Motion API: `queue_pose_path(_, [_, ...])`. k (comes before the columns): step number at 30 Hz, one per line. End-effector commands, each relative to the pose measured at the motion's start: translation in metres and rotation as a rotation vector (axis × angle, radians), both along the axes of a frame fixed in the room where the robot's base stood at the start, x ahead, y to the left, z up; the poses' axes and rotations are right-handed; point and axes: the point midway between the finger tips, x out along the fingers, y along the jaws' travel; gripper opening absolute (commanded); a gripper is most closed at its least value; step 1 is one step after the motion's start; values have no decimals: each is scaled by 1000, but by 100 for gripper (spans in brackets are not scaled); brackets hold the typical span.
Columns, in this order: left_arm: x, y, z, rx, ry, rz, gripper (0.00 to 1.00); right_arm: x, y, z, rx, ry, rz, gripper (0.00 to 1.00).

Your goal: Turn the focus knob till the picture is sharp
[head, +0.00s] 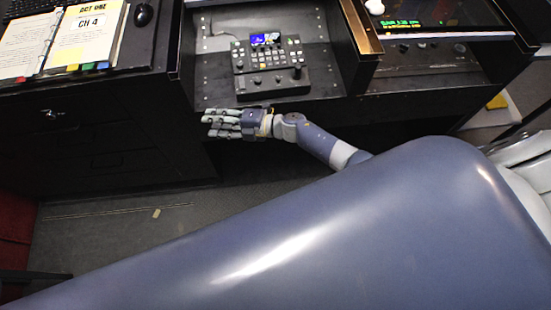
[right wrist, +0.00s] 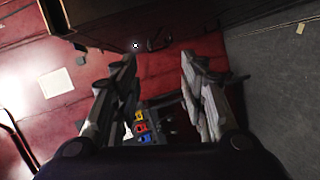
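A dark control panel (head: 268,62) sits in a grey recess of the console. It has a small lit blue screen (head: 265,39), rows of grey buttons and a black upright stick (head: 297,72) at its right. Small round controls show along its front part, but I cannot tell which is the focus knob. The picture on the screen is too small to judge for sharpness. My right gripper (head: 212,125) is in front of the console edge, below the panel, its fingers pointing left and touching nothing visible. In the right wrist view its two fingers (right wrist: 160,75) are apart and empty. My left gripper is not in view.
An open binder (head: 60,42) marked "CH 4" and a mouse (head: 144,14) lie on the desk at left. A lit display (head: 415,23) stands at right. The console's front edge lies between my right gripper and the panel. The floor (head: 110,235) in front is mostly clear.

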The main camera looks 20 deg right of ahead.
Motion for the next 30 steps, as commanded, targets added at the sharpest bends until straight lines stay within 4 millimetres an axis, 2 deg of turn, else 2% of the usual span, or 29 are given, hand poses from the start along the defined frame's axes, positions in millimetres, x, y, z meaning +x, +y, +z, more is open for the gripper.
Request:
queue_pose_path(9, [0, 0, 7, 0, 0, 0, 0, -12, -38, -53, 99, 226, -259, 40])
queue_pose_path(14, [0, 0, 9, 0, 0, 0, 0, -20, -54, -75, 129, 309, -357, 40])
queue_pose_path(30, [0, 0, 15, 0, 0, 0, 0, -71, -106, -152, 206, 591, -669, 40])
